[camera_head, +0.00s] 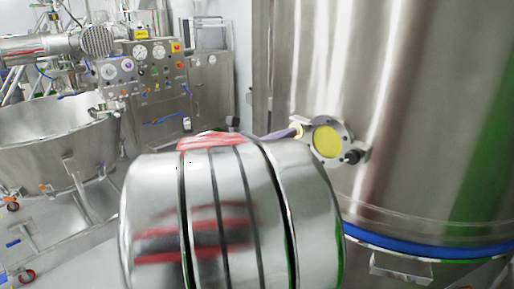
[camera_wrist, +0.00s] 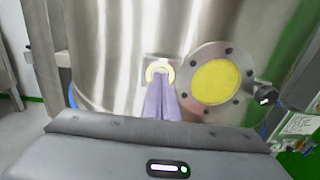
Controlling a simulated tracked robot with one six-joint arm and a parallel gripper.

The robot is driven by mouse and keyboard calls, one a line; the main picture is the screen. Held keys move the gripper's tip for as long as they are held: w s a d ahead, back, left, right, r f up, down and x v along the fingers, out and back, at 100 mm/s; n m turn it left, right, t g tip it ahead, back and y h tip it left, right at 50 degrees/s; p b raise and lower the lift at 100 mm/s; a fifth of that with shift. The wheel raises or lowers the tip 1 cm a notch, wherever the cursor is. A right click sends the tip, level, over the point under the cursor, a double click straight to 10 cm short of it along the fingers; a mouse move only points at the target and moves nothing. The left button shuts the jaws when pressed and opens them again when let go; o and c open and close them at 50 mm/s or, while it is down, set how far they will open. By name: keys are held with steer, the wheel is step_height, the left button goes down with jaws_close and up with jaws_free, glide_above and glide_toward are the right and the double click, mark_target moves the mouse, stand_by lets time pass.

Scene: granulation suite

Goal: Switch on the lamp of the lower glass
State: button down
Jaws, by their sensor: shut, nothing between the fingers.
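The lower glass (camera_head: 327,141) is a round yellow pane in a bolted steel flange on the big steel vessel. It also shows in the wrist view (camera_wrist: 216,82), right of my fingers. Left of it is a small plate with a pale yellow ring (camera_wrist: 160,71), also visible in the head view (camera_head: 298,130). My gripper (camera_wrist: 160,82) is shut and empty, its purple-grey fingertips in front of the ring and overlapping its lower middle. I cannot tell whether they touch it. In the head view my arm hides most of my gripper (camera_head: 287,133).
A black knob (camera_head: 352,156) sticks out at the flange's right, also in the wrist view (camera_wrist: 264,95). A blue band (camera_head: 420,248) runs round the vessel below. A steel bowl (camera_head: 60,145) and a control panel (camera_head: 150,65) stand at the left, away from my gripper.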

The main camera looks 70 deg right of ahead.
steer(key=v, duration=1.3)
stand_by(0.6)
steer(key=w+a+f+m+t+y, duration=0.1)
steer(key=a+f+m+t+y, duration=0.1)
steer(key=a+f+m+y, duration=0.5)
steer(key=w+a+f+m+t+y, duration=0.1)
steer(key=a+f+m+t, duration=0.3)
steer(key=f, duration=0.6)
steer(key=w+a+t+y, duration=0.2)
steer(key=a+y, duration=0.1)
steer(key=a, duration=0.7)
steer(key=w+a+r+m+t+y, duration=0.1)
steer(key=w+a+t+y, duration=0.1)
steer(key=a, duration=0.8)
steer(key=w+a+m+t+y, duration=0.1)
steer(key=w+a+t+y, duration=0.1)
steer(key=a, duration=0.9)
steer(key=shift+w+r+t+y, duration=0.25)
steer(key=shift+w+t+y, duration=0.05)
steer(key=shift+w+y, duration=0.45)
